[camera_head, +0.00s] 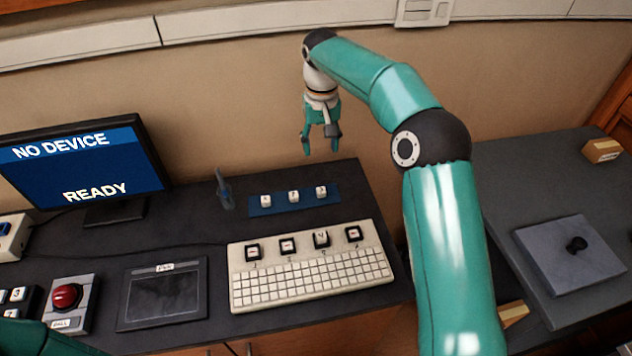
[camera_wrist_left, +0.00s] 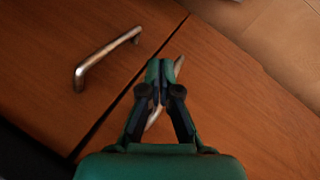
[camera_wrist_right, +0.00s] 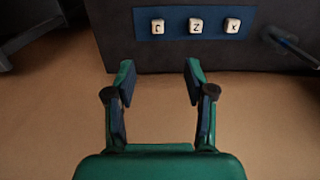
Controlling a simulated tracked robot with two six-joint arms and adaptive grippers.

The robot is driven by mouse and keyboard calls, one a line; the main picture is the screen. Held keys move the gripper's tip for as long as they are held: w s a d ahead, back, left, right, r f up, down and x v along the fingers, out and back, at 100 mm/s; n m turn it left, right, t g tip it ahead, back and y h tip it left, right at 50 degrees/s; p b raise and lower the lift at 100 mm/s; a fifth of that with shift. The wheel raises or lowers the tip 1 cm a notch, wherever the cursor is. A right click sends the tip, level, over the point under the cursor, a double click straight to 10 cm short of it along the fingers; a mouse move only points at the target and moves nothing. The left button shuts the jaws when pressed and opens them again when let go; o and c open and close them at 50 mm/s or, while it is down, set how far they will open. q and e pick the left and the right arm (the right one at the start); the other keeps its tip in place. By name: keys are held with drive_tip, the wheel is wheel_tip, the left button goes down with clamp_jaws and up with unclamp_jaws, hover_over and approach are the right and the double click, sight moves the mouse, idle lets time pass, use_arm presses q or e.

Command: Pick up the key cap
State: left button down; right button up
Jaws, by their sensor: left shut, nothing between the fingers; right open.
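Three white key caps (camera_head: 294,195) sit in a row on a blue strip (camera_head: 336,199) at the back of the desk. In the right wrist view the middle cap (camera_wrist_right: 195,26) reads Z, and another cap (camera_wrist_right: 232,26) looks like K; the remaining cap (camera_wrist_right: 157,26) is hard to read. My right gripper (camera_head: 321,150) is open and empty, above and behind the strip near the wall. In its wrist view the fingertips (camera_wrist_right: 159,68) are apart from the caps. My left gripper (camera_wrist_left: 160,70) is shut and empty in front of wooden cabinet doors.
A cream keyboard (camera_head: 310,283) with several larger keys stands in front of the strip. A blue upright tool (camera_head: 224,190) stands left of the strip. A monitor (camera_head: 82,165), a dark pad (camera_head: 163,294) and a red button (camera_head: 66,297) are further left. A joystick panel (camera_head: 568,254) is right.

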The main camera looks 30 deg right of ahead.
hover_over(321, 191)
wheel_tip(321, 191, down, 11)
drive_tip(key=shift+r, duration=0.1)
drive_tip(key=shift+f+p, duration=0.55)
drive_tip(key=shift+f, duration=0.3)
drive_tip(key=shift+d+f+p, duration=0.1)
drive_tip(key=shift+f+p, duration=0.4)
drive_tip(key=shift+f, duration=1.5)
drive_tip(key=c, duration=0.8)
